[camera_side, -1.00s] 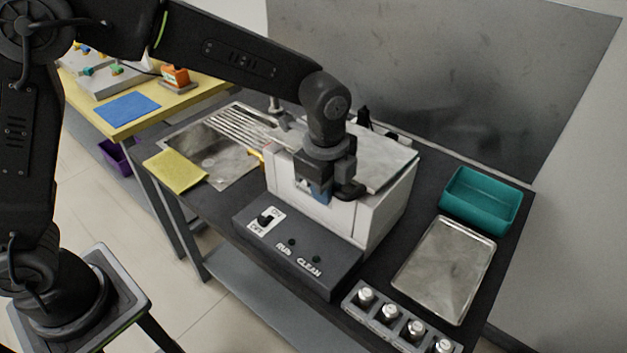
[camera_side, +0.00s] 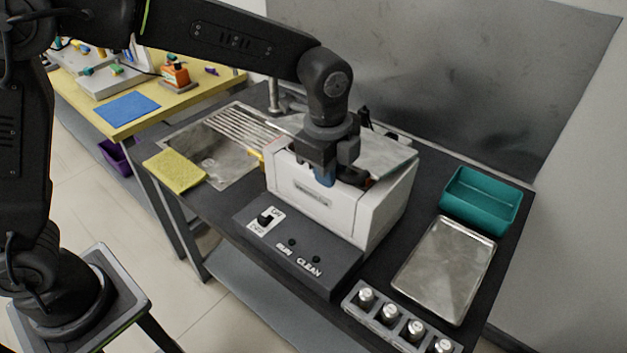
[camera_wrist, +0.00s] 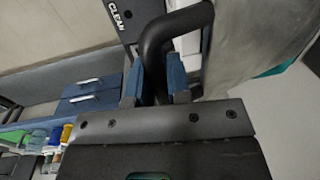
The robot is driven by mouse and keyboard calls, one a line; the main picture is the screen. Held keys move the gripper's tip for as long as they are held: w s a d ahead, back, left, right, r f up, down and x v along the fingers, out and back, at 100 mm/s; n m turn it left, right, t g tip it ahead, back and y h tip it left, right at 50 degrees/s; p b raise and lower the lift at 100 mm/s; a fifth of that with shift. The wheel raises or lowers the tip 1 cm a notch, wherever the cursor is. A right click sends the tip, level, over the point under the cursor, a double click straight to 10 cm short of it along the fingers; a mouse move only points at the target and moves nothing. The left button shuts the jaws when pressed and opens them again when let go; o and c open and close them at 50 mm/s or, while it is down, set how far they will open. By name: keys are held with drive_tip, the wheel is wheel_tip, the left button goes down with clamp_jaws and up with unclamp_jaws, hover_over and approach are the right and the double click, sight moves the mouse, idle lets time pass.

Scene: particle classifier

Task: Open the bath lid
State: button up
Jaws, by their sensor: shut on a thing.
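The bath is a white box-shaped cleaner (camera_side: 315,200) on the dark bench, with its grey metal lid (camera_side: 392,160) on top. My gripper (camera_side: 326,178) is at the front of the lid, its blue fingertips just over the box's front edge. In the wrist view, my gripper (camera_wrist: 157,85) has its blue fingers on either side of a thick black bent handle (camera_wrist: 155,50), shut on it. The grey lid (camera_wrist: 245,45) fills the right side there. My wrist hides part of the lid in the side view, and I cannot tell whether its front edge is raised.
A dark control panel (camera_side: 285,250) with a switch is in front of the box. A metal tray (camera_side: 445,270), a teal bin (camera_side: 482,200) and a rack of vials (camera_side: 400,322) stand to the right. A sink (camera_side: 215,165) and yellow cloth (camera_side: 175,171) are left. A wall panel rises behind.

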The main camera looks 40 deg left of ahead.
drive_tip(key=shift+r, duration=0.15)
drive_tip(key=r, duration=0.1)
drive_tip(key=w+r, duration=0.1)
drive_tip(key=r, duration=0.1)
drive_tip(key=shift+w+t, duration=0.15)
drive_tip(key=shift+t, duration=0.15)
idle(0.3)
drive_tip(key=shift+r, duration=0.1)
drive_tip(key=w+r, duration=0.1)
drive_tip(key=r, duration=0.1)
drive_tip(key=shift+w+r+t, duration=0.3)
drive_tip(key=shift+w+r, duration=0.05)
drive_tip(key=shift+r, duration=0.05)
idle(0.4)
drive_tip(key=shift+w+r+t, duration=0.3)
drive_tip(key=shift+w+r, duration=0.8)
drive_tip(key=shift+r, duration=0.2)
